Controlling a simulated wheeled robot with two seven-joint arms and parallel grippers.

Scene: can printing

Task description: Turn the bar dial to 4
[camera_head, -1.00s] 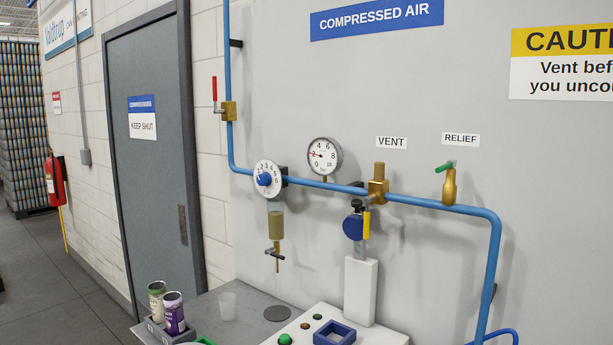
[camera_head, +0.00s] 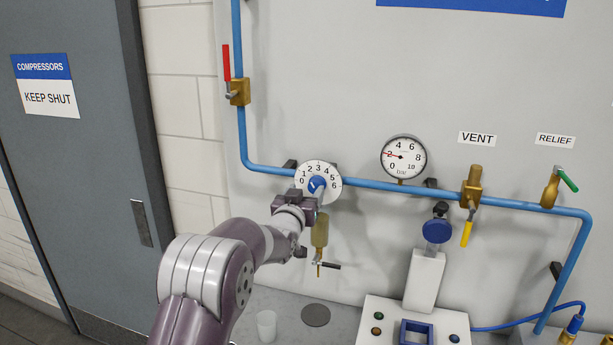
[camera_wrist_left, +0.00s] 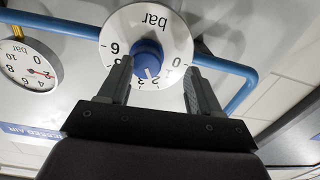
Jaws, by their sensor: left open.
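The bar dial (camera_head: 327,169) is a round white plate with black numbers 0 to 6 and a blue knob (camera_head: 317,185) at its centre. It sits on the blue pipe. In the left wrist view the dial (camera_wrist_left: 175,30) appears upside down. The knob (camera_wrist_left: 146,52) shows between the fingertips of my left gripper (camera_wrist_left: 158,68). The fingers are open, with a clear gap on the right side; I cannot tell whether the other touches. My left gripper (camera_head: 301,201) also shows just below the dial. My right gripper is not in view.
A pressure gauge (camera_head: 403,157) right of the dial reads about 2. A vent valve (camera_head: 472,188) and a relief valve (camera_head: 551,190) sit further right. A filter bowl (camera_head: 320,230) hangs below the dial. A clear cup (camera_head: 266,325) stands on the bench.

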